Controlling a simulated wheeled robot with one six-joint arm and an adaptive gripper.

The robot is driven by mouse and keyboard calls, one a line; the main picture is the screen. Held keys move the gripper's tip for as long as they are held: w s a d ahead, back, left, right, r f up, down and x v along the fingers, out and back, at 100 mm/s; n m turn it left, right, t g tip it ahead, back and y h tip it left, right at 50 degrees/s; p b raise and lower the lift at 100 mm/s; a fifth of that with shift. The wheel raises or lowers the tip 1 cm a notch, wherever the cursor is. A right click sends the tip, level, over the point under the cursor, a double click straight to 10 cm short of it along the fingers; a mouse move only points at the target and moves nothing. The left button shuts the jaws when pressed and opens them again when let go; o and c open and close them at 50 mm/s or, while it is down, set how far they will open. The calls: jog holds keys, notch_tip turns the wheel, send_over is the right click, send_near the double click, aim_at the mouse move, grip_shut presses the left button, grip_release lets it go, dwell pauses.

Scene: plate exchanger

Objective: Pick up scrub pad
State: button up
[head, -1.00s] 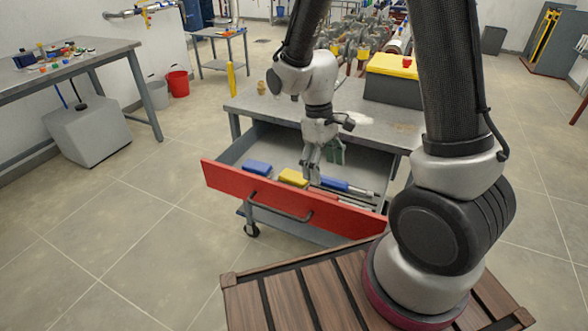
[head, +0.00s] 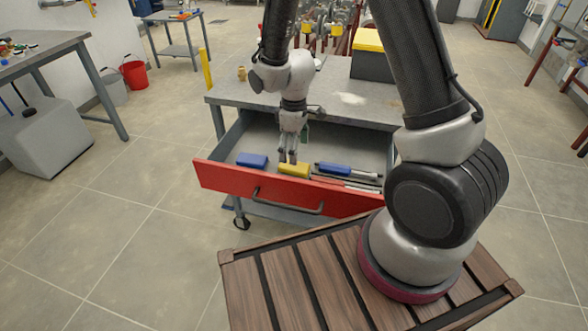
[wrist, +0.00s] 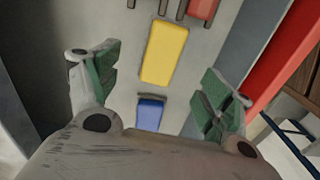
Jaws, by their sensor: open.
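A yellow pad-like block (head: 294,170) lies in the open drawer (head: 232,180). It also shows in the wrist view (wrist: 164,52). A blue block (head: 252,160) lies left of it; the wrist view shows it (wrist: 150,114) too. Which block is the scrub pad cannot be told from the look alone. My gripper (head: 288,157) is above the drawer, close to the yellow block. In the wrist view my gripper (wrist: 160,88) is open and empty. Its green-padded fingers are spread wide, with the yellow block ahead of the gap between them.
A blue-handled tool (head: 334,168) and long thin tools lie right of the yellow block. The red drawer front (head: 290,194) and the workbench top (head: 345,100) bound the drawer space. A black box with a yellow lid (head: 370,62) stands on the bench.

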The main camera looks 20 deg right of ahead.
aim_at(294, 169)
notch_tip(294, 169, down, 7)
jog(key=shift+s+f, duration=0.15)
jog(key=c, duration=1.1)
